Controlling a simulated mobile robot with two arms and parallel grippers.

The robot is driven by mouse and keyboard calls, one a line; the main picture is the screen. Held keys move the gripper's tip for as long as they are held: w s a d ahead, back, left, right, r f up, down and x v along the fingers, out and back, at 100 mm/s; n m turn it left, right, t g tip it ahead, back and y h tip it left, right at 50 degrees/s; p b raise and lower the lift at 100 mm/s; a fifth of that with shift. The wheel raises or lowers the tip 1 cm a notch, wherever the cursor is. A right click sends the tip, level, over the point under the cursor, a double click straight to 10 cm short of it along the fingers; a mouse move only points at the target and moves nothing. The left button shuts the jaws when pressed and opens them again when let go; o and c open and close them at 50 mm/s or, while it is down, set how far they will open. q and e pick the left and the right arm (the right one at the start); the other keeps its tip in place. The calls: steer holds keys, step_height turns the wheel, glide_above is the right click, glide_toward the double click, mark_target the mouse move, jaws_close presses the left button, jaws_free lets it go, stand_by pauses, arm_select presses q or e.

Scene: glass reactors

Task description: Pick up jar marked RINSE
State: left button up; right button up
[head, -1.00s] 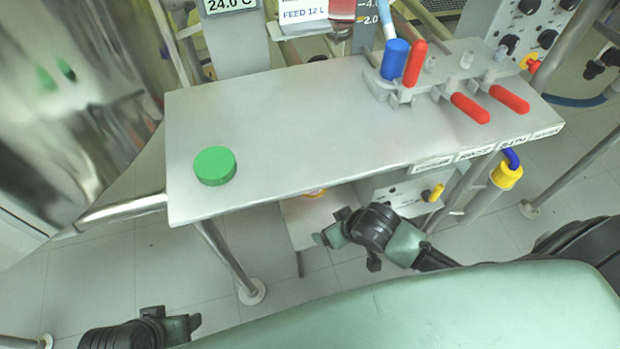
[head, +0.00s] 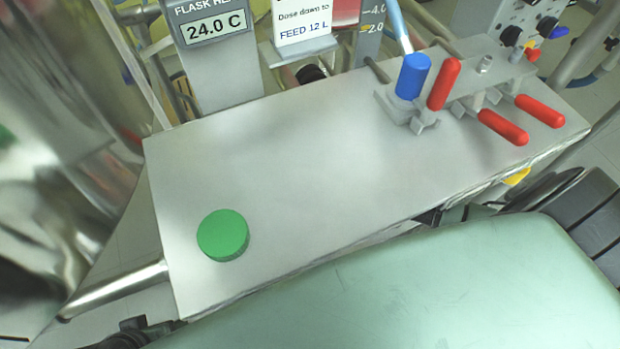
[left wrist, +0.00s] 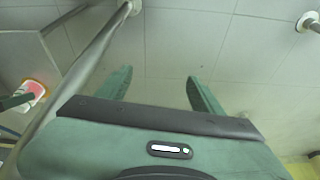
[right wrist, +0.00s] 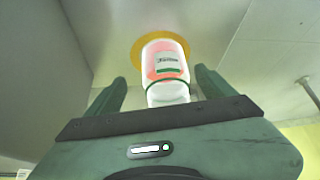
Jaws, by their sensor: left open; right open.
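A white jar (right wrist: 166,68) with pinkish-red contents and a small green-edged label shows in the right wrist view; its lettering is too small to read. It is on an orange-yellow ring (right wrist: 137,52). My right gripper (right wrist: 161,74) is open, and the jar is in line with the gap between its fingers. I cannot tell whether the fingers reach around it. My left gripper (left wrist: 159,76) is open and empty above the floor. In the head view the right gripper is hidden, and only a dark part of my left arm shows at the bottom left.
A grey bench (head: 300,180) carries a round green lid (head: 223,235) at its front left. Red-handled valves (head: 503,127) and a blue cylinder (head: 413,76) stand at its right. A shiny metal vessel (head: 60,150) is at the left. The bench middle is clear.

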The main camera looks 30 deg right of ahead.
steer(key=f, duration=0.1)
steer(key=w+a+f+b, duration=0.1)
steer(key=shift+w+f+b, duration=0.1)
steer(key=shift+f+b, duration=0.2)
steer(key=shift+f, duration=0.1)
steer(key=shift+b+x, duration=0.35)
steer(key=shift+x, duration=0.7)
arm_select(q)
steer(key=w+d+t+h, duration=0.1)
steer(key=w+d+t, duration=0.1)
steer(key=w, duration=0.5)
steer(key=shift+r+t, duration=0.35)
steer(key=shift+t, duration=0.45)
arm_select(e)
steer(key=shift+w+r, duration=0.1)
steer(key=shift+c, duration=0.3)
steer(key=c, duration=1.6)
arm_select(q)
steer(key=shift+s, duration=0.1)
